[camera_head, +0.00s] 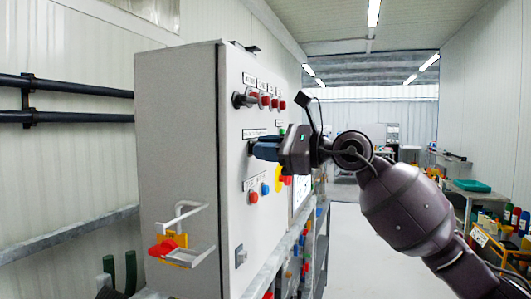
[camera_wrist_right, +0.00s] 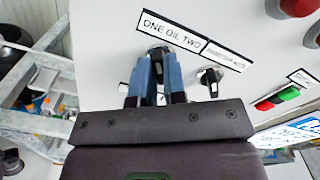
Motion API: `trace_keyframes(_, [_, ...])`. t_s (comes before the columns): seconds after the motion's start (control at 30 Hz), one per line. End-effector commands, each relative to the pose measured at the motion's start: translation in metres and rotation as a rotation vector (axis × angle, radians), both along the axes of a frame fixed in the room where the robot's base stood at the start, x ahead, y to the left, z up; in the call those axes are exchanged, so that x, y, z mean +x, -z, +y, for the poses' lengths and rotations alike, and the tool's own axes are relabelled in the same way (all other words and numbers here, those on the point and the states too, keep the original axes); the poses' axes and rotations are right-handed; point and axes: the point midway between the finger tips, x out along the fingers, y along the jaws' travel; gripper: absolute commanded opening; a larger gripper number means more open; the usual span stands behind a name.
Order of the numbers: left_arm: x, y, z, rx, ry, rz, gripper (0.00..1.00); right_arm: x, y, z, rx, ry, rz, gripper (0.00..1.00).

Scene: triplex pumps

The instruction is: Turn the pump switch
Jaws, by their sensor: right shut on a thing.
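The pump switch (camera_wrist_right: 158,52) is a knob on the front of the grey control cabinet (camera_head: 178,150), below a label reading "ONE OIL TWO" (camera_wrist_right: 172,29). My right gripper (camera_head: 262,151) reaches the panel from the right. Its blue fingers (camera_wrist_right: 155,78) are shut on the pump switch and hide most of it, so I cannot tell its exact angle. A second black switch (camera_wrist_right: 210,82) is just right of the fingers in the wrist view, apart from them. My left gripper is not in view.
Red-tipped knobs (camera_head: 265,101) are above my gripper, and red and blue buttons (camera_head: 265,189) are below it. A yellow-ringed red button (camera_head: 280,179) is close under the gripper. The aisle floor (camera_head: 347,235) is clear.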

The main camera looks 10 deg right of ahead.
Motion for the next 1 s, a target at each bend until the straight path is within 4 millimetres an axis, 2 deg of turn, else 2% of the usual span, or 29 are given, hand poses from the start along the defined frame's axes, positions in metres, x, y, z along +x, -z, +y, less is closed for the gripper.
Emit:
trace_keyframes(0.13, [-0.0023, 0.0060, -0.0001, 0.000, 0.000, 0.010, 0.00, 0.0008, 0.0029, -0.0001, -0.047, 0.001, -0.065, 0.00])
trace_keyframes(0.4, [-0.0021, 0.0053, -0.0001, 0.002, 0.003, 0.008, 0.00, -0.0002, 0.0014, 0.0005, -0.092, -0.001, -0.136, 0.00])
trace_keyframes(0.87, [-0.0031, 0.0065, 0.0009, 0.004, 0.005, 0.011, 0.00, -0.0006, 0.0007, 0.0005, -0.101, -0.001, -0.149, 0.00])
trace_keyframes(0.9, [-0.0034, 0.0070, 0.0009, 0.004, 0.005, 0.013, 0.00, -0.0006, 0.0007, 0.0005, -0.101, -0.001, -0.149, 0.13])
trace_keyframes(1.0, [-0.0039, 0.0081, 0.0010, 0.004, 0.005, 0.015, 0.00, -0.0005, 0.0006, 0.0005, -0.101, -0.001, -0.148, 0.28])
